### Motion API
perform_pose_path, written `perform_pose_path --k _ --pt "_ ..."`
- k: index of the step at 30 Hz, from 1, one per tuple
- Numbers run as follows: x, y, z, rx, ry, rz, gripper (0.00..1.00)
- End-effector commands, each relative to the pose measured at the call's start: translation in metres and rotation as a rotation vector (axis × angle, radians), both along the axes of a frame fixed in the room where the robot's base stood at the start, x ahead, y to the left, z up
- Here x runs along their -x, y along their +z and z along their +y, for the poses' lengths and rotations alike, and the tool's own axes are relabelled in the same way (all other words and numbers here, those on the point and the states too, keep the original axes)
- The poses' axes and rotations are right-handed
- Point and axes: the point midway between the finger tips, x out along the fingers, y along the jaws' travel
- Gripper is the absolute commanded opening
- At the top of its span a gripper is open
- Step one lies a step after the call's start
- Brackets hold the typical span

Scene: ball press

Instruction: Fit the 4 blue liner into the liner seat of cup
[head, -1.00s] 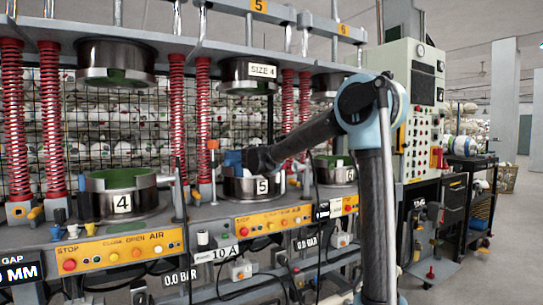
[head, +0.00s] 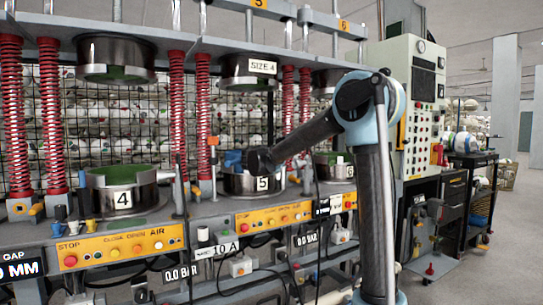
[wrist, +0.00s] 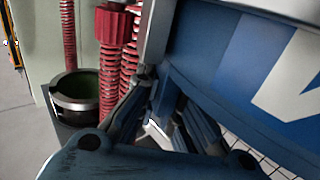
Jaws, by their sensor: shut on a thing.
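The blue liner (head: 233,159) shows in the head view as a small blue piece at the left side of my gripper (head: 247,161). My gripper is shut on it, over the rim of the cup labelled 5 (head: 240,184). My forearm and gripper hide part of the liner and the cup's opening. In the wrist view, a large blue surface with part of a white mark, apparently the liner (wrist: 225,70), fills the right side. My gripper's fingers (wrist: 165,125) reach its lower edge. Whether the liner touches the cup's seat cannot be told.
The cup labelled 4 (head: 97,199), green inside, stands at left, and the cup labelled 6 (head: 341,170) at right. Red springs (head: 202,120) and upper moulds (head: 116,72) flank and overhang the cups. An orange-topped post (head: 213,142) stands close to the liner.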

Motion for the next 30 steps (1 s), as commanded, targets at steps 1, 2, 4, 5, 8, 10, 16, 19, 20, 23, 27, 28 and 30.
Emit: perform_pose_path --k 1,2,4,5,8,10,16,19,20,23,27,28,30 --pt "0.000 -0.002 0.000 0.000 0.000 0.000 0.00" --pt "0.000 -0.003 0.000 0.000 0.000 0.000 0.00" --pt "0.000 -0.005 0.000 0.000 0.000 0.000 0.00" --pt "0.000 -0.006 0.000 0.000 0.000 0.000 0.00" --pt "0.000 -0.009 0.000 0.000 0.000 0.000 0.00" --pt "0.000 -0.011 0.000 0.000 0.000 0.000 0.00" --pt "0.000 -0.014 0.000 0.000 0.000 0.000 0.00" --pt "0.000 -0.014 0.000 0.000 0.000 0.000 0.00" --pt "0.000 -0.014 0.000 0.000 0.000 0.000 0.00" --pt "0.000 -0.014 0.000 0.000 0.000 0.000 0.00" --pt "0.000 -0.015 0.000 -0.001 0.000 0.000 0.11" --pt "0.000 -0.015 0.000 -0.001 0.000 0.000 0.18" --pt "0.000 -0.015 0.000 0.000 0.000 0.000 0.30"
